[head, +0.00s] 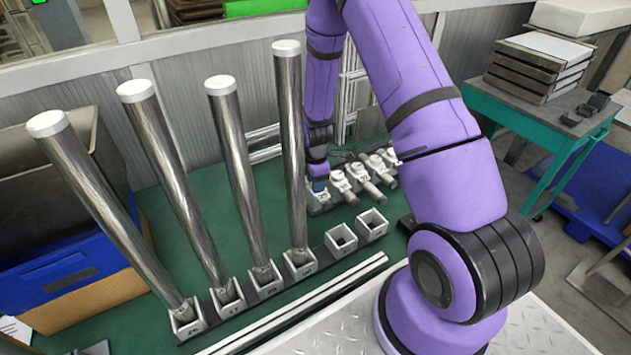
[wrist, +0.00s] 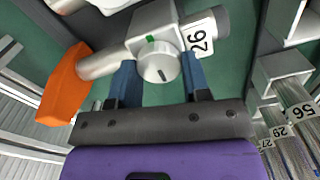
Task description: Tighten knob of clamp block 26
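Clamp block 26 (wrist: 151,20) is a grey metal block with a round knob (wrist: 158,63) on its face. Its white label (wrist: 200,38) reads 26, turned sideways. The knob has a dark line pointing down in the wrist view, and a small green mark sits on the block above it. A grey bar runs through the block and ends in an orange piece (wrist: 65,82). My gripper (wrist: 158,68) has its two blue fingers on either side of the knob, with no clear gap. In the head view my gripper (head: 319,186) is at the near end of the clamp row, largely hiding that block.
Several other clamp blocks (head: 358,171) extend beyond it. Tall steel tubes with white caps (head: 222,85) stand in sockets to the left. Two sockets (head: 341,239) (head: 372,223) are empty. A teal cart with stacked trays (head: 535,67) is on the right.

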